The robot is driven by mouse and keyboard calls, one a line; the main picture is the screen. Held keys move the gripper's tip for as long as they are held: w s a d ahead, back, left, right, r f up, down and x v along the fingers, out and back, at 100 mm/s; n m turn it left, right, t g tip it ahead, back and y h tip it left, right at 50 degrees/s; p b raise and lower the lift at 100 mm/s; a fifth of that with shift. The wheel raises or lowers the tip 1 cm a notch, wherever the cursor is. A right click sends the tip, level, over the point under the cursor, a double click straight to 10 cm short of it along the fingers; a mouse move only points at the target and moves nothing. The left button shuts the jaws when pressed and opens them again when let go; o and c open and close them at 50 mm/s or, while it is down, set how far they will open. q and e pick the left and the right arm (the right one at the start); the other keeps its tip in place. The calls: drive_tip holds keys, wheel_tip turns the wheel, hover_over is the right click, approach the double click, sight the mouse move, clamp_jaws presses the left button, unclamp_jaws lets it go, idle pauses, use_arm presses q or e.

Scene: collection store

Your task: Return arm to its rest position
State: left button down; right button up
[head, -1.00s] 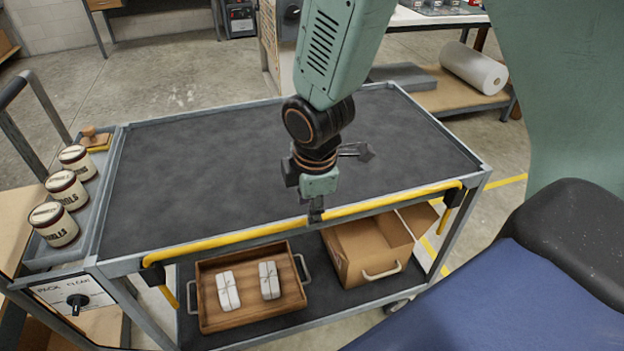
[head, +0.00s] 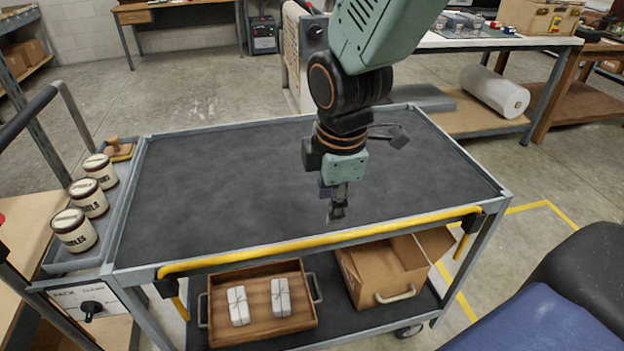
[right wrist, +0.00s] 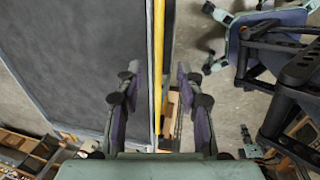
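My right arm comes down from the top of the head view. Its gripper (head: 336,212) hangs above the front part of the cart's dark top (head: 230,190), just behind the yellow rail (head: 330,242) in the picture. In the right wrist view the two fingers of the gripper (right wrist: 159,75) are spread apart with nothing between them. Behind the gap lie the yellow rail and the cart's edge. My left arm and gripper are in neither view.
Three labelled jars (head: 90,199) stand in the cart's left side tray. The lower shelf holds a wooden tray (head: 265,333) with two white bundles and an open cardboard box (head: 395,270). A white roll (head: 495,92) lies behind at right. Most of the cart top is clear.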

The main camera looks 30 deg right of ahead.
drive_tip(key=s+f+m+g, duration=0.1)
drive_tip(key=s+f+m, duration=0.3)
drive_tip(key=f, duration=0.5)
drive_tip(key=s+f+m, duration=0.3)
drive_tip(key=s+f, duration=0.1)
drive_tip(key=f, duration=0.5)
drive_tip(key=s+f+m+g+b, duration=0.1)
drive_tip(key=s+f+m, duration=0.8)
drive_tip(key=s, duration=0.5)
wheel_tip(320, 180, down, 2)
drive_tip(key=shift+s+a+f+y, duration=0.15)
drive_tip(key=shift+s+a+y, duration=0.05)
drive_tip(key=shift+s+y, duration=0.15)
